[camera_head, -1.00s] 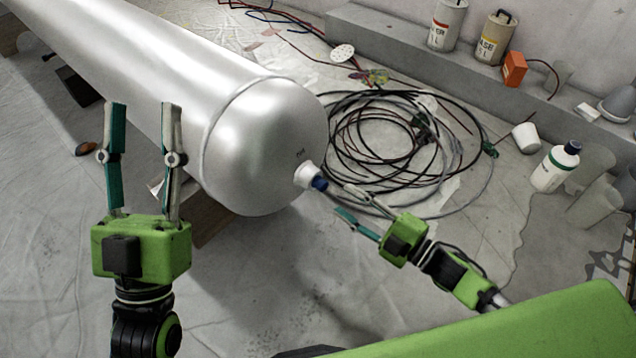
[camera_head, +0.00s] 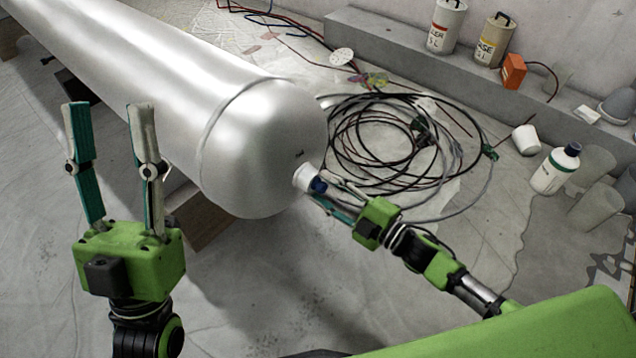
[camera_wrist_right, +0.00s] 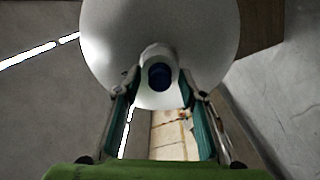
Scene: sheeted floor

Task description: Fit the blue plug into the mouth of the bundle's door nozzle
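The bundle (camera_head: 225,105) is a long silver-white cylinder with a rounded end. A white door nozzle (camera_head: 304,179) sticks out of that end; it also shows in the right wrist view (camera_wrist_right: 157,53). The blue plug (camera_head: 319,186) sits at the nozzle's mouth, and in the right wrist view it faces me (camera_wrist_right: 160,77). How deep it sits I cannot tell. My right gripper (camera_head: 328,194) is close to the plug, its fingers apart on either side with visible gaps in the wrist view (camera_wrist_right: 159,80). My left gripper (camera_head: 108,106) is open and empty, left of the bundle.
Coiled dark cables (camera_head: 385,140) lie on the floor behind the nozzle. A wooden support (camera_head: 203,222) stands under the bundle. A white bottle (camera_head: 556,170), a white cup (camera_head: 526,139) and cans (camera_head: 446,25) are at the right. The sheeted floor in front is mostly clear.

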